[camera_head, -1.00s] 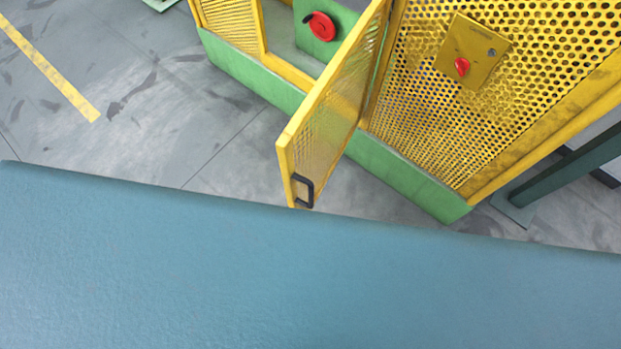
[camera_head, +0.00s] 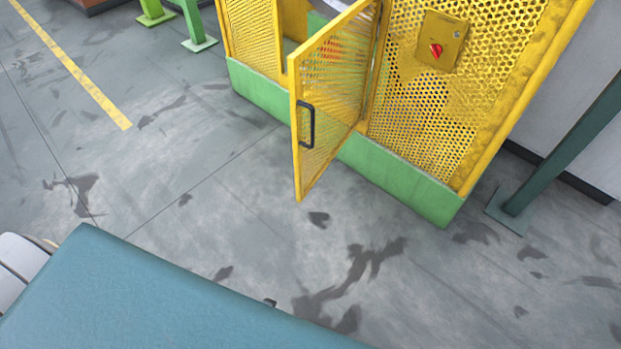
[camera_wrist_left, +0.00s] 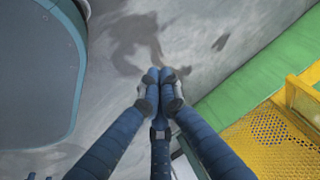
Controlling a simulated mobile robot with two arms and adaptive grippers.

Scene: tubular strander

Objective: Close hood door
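The hood door (camera_head: 333,92) is a yellow mesh panel in the head view. It stands open, swung out from the yellow hood frame with its free edge over the floor. A black handle (camera_head: 306,125) sits near that free edge. The hinge side meets the mesh enclosure beside the opening. My left gripper (camera_wrist_left: 160,75) shows in the left wrist view, with its dark blue fingers together and nothing visible between them. It is above the grey floor, to the left of a yellow mesh part (camera_wrist_left: 275,140), and apart from it. No gripper shows in the head view.
A mesh wall with a control box and red switch (camera_head: 436,50) stands right of the door. A green base (camera_head: 400,180) runs along the floor. A dark green post (camera_head: 565,150) stands further right. Stained floor (camera_head: 240,210) in front is clear.

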